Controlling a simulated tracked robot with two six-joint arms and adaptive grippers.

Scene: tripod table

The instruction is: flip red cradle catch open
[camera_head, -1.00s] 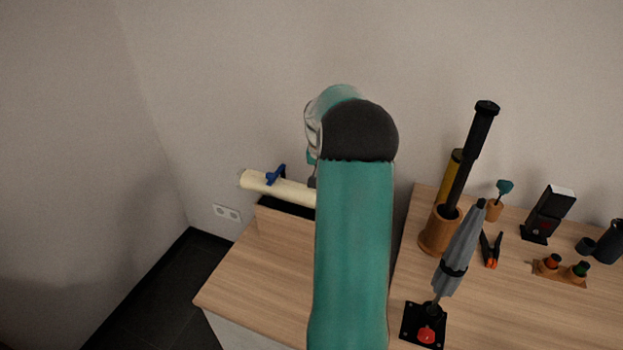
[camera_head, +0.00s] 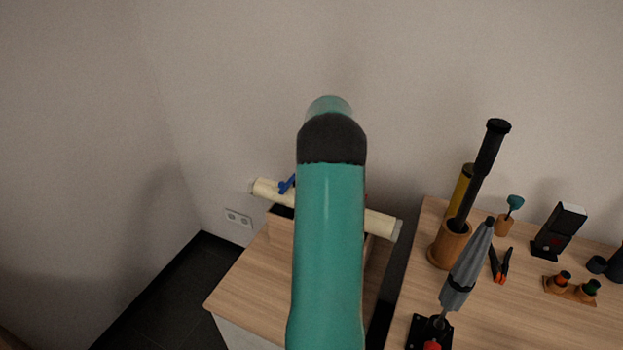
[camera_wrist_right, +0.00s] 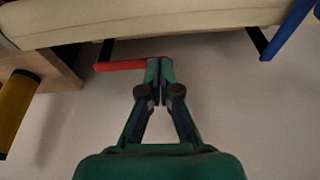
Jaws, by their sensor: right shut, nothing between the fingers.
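The cream tube (camera_head: 270,190) lies across a wooden cradle on the table at the back left in the head view. It also crosses the top of the right wrist view (camera_wrist_right: 150,20). The red catch (camera_wrist_right: 122,66) shows as a bar beside the tube in the wrist view; my arm mostly hides it in the head view. My right gripper (camera_wrist_right: 160,64) is shut and empty, its fingertips at the right end of the red catch; I cannot tell whether they touch. The blue catch (camera_head: 287,184) shows on the tube's left part. My left gripper is not in view.
On the right stand a wooden cup (camera_head: 450,244) with a black telescoping tube, a yellow cylinder (camera_head: 461,188), a grey umbrella-like object (camera_head: 466,270) and orange-handled pliers (camera_head: 501,270). The wall is close behind. Bare tabletop (camera_head: 245,290) lies front left.

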